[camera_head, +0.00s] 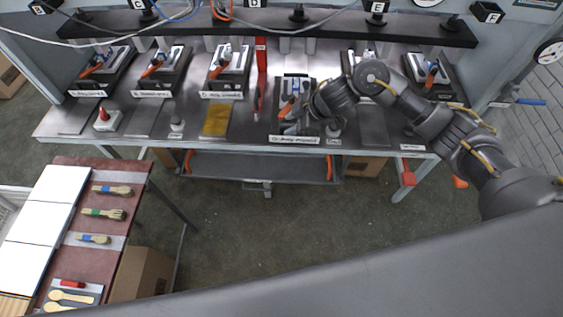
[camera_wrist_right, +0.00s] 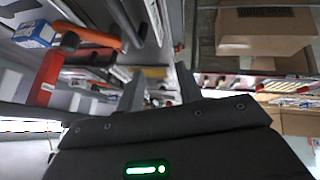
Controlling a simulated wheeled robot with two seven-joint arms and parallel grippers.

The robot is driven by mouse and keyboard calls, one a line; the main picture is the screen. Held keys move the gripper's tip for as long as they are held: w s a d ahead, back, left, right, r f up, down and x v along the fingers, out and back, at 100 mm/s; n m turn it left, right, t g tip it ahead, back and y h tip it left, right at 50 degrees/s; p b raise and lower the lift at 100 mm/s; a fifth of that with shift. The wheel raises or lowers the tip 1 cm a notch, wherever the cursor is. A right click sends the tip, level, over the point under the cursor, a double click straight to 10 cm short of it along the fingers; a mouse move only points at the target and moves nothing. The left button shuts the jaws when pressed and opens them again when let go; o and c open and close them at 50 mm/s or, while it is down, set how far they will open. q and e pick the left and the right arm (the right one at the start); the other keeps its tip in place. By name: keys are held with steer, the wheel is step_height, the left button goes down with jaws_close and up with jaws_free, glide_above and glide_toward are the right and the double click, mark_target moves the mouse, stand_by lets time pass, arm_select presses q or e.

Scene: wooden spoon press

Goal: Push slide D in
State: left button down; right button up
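A press station (camera_head: 297,139) with a pale label stands at the front of the steel bench, centre right. I take it for slide D, but the label is too small to read surely. Its orange handle (camera_head: 287,107) sits just left of my right gripper. My right gripper (camera_head: 298,126) is low over this station, and my wrist hides part of it. In the right wrist view the two fingers (camera_wrist_right: 162,88) stand apart with nothing visible between them. An orange handle (camera_wrist_right: 90,36) shows at upper left there. The slide's position is unclear. My left gripper is not in view.
Similar stations with orange handles (camera_head: 153,67) line the bench on both sides. A red upright bar (camera_head: 261,75) stands left of the central station. A yellow pad (camera_head: 216,120) lies on the bench. A side table (camera_head: 125,185) with brushes and spoons is at lower left.

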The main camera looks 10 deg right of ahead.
steer(key=s+a+f+m+t+b, duration=0.1)
steer(key=a+f+m+b, duration=0.1)
steer(key=f, duration=0.5)
steer(key=s+a+f+m+t+b, duration=0.1)
steer(key=s+f+m, duration=0.1)
steer(key=f, duration=0.6)
steer(key=shift+a+f+m+y+b, duration=0.2)
steer(key=shift+a+m+y+b, duration=0.1)
steer(key=shift+a+y+b, duration=0.1)
